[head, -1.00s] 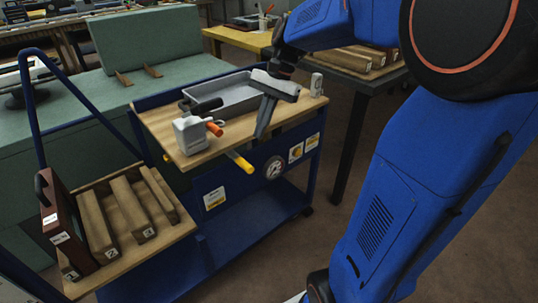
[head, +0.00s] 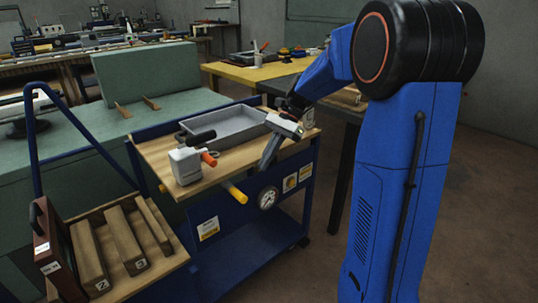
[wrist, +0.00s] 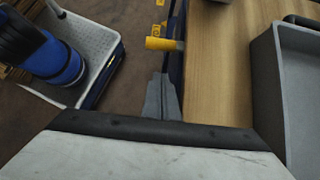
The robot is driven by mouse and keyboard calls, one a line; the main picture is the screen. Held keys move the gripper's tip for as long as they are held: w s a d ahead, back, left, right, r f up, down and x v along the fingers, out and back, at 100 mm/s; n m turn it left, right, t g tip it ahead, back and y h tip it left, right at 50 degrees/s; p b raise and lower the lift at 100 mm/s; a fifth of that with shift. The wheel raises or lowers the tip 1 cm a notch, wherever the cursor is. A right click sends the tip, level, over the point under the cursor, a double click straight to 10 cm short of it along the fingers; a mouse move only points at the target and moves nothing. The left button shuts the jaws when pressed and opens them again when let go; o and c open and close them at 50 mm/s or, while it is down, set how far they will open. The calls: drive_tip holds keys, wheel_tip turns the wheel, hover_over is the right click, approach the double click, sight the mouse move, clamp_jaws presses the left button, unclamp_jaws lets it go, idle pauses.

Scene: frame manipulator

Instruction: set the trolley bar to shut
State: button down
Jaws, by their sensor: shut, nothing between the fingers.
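The trolley (head: 207,181) has a wooden top, a blue frame and a front panel. In the wrist view, my gripper's fingers (wrist: 163,92) are together and empty, just short of the bar.
A grey tray (head: 238,123) and a pale box with an orange knob (head: 187,164) stand on the trolley top. A round gauge (head: 267,198) is on the front panel. A lower wooden shelf at left holds wooden blocks (head: 125,240). Open floor lies right of the trolley.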

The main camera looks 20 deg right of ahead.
drive_tip(key=a+f, duration=0.1)
drive_tip(key=a, duration=0.1)
drive_tip(key=s+a+f, duration=0.1)
drive_tip(key=a+f, duration=0.1)
drive_tip(key=s+a+f, duration=0.1)
drive_tip(key=a, duration=0.1)
drive_tip(key=shift+f, duration=0.25)
drive_tip(key=shift+s+a+f, duration=0.1)
drive_tip(key=shift+a, duration=0.35)
drive_tip(key=s+a, duration=0.1)
drive_tip(key=a, duration=0.2)
drive_tip(key=s+a, duration=0.1)
drive_tip(key=a, duration=0.1)
drive_tip(key=s+a, duration=0.1)
drive_tip(key=a, duration=0.2)
drive_tip(key=shift+a, duration=0.3)
drive_tip(key=shift+w, duration=0.1)
